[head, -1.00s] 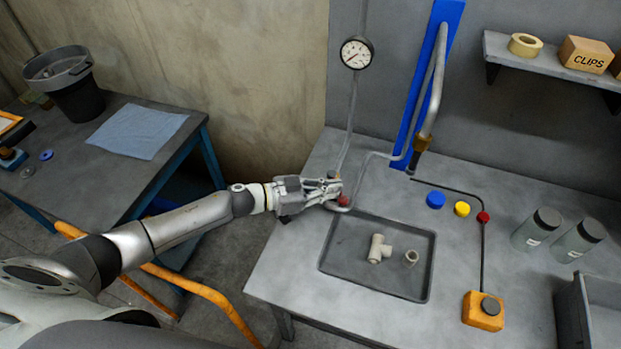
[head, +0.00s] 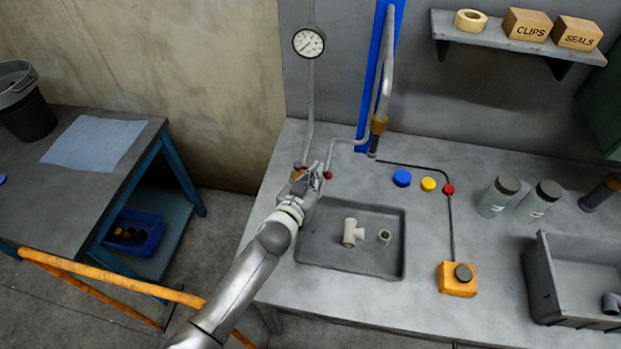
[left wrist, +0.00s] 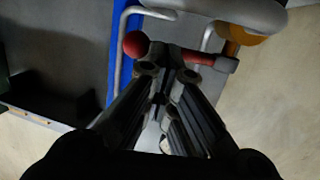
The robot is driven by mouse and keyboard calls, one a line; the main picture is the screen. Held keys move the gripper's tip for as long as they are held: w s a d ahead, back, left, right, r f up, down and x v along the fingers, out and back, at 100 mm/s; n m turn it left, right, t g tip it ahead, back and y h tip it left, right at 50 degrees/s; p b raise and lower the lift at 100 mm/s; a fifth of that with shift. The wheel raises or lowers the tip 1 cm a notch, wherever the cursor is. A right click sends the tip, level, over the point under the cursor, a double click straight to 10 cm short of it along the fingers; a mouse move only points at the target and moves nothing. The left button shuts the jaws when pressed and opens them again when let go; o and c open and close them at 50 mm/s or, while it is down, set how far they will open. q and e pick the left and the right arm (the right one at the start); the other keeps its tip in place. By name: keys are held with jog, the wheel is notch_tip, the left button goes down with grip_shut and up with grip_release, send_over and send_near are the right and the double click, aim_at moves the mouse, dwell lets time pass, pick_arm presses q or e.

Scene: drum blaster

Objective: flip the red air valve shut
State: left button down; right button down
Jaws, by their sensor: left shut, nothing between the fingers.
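The air valve's red ball knob (head: 328,175) stands on the pipe at the left of the bench. In the left wrist view the red ball (left wrist: 136,44) is left of my fingertips. A red bar (left wrist: 197,57) with a grey end shows to their right, and its middle is hidden behind them. My left gripper (head: 313,174) is at the valve, just left of the ball, and hides part of the valve body. It also shows in the left wrist view (left wrist: 165,70), fingers together and empty. I cannot tell whether it touches the lever. My right gripper is out of view.
A pressure gauge (head: 308,42) hangs above the pipe. A grey tray (head: 350,264) with pale fittings lies in front of the valve. Blue (head: 402,177), yellow (head: 428,184) and red (head: 448,189) buttons are to the right. The bench beyond the buttons holds jars (head: 497,198) and a bin.

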pick_arm(q)
jog(key=shift+w+d, duration=0.15)
jog(key=shift+w, duration=0.25)
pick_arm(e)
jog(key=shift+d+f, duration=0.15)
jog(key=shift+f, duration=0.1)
pick_arm(q)
jog(key=shift+w+d, duration=0.1)
jog(key=shift+d, duration=0.05)
jog(key=shift+r, duration=0.15)
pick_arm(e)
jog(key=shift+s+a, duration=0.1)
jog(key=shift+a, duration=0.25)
